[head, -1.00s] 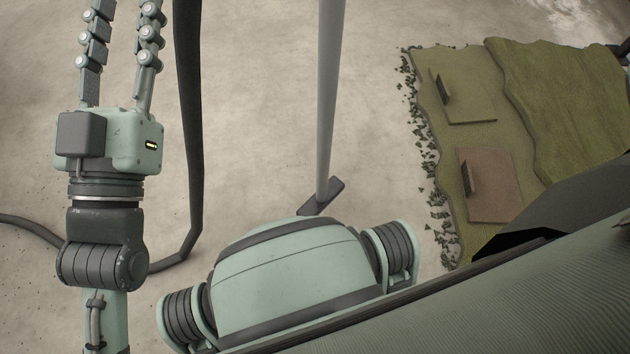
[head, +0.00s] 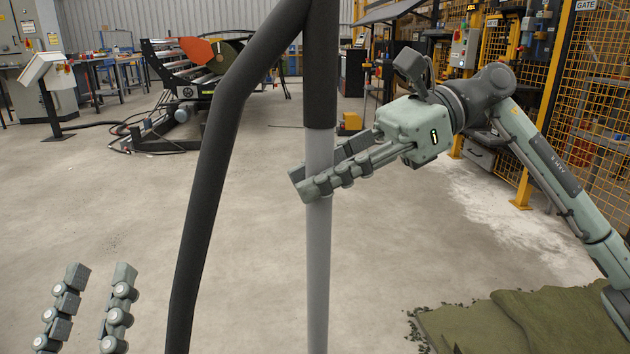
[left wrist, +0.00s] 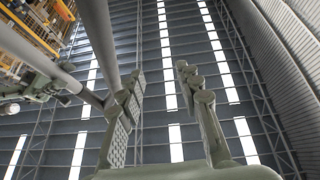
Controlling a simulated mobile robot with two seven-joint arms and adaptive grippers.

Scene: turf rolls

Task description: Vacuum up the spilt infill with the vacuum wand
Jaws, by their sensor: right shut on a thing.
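The vacuum wand's grey tube (head: 318,265) stands upright in the middle of the head view, with a black sleeve (head: 320,75) at its upper part. My right gripper (head: 305,185) comes in from the right and is shut on the grey tube just below the sleeve. The wand's foot is out of view. Dark spilt infill crumbs (head: 416,330) lie along the left edge of the green turf (head: 475,328) at the lower right. My left gripper (head: 100,277) is open and empty at the lower left, fingers upward; its spread fingers also show in the left wrist view (left wrist: 160,78).
A black hose (head: 205,200) hangs from the wand's top, between it and my left gripper. A roller machine (head: 190,75) stands behind at the left. Yellow mesh fencing (head: 605,75) closes off the right. The concrete floor between is open.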

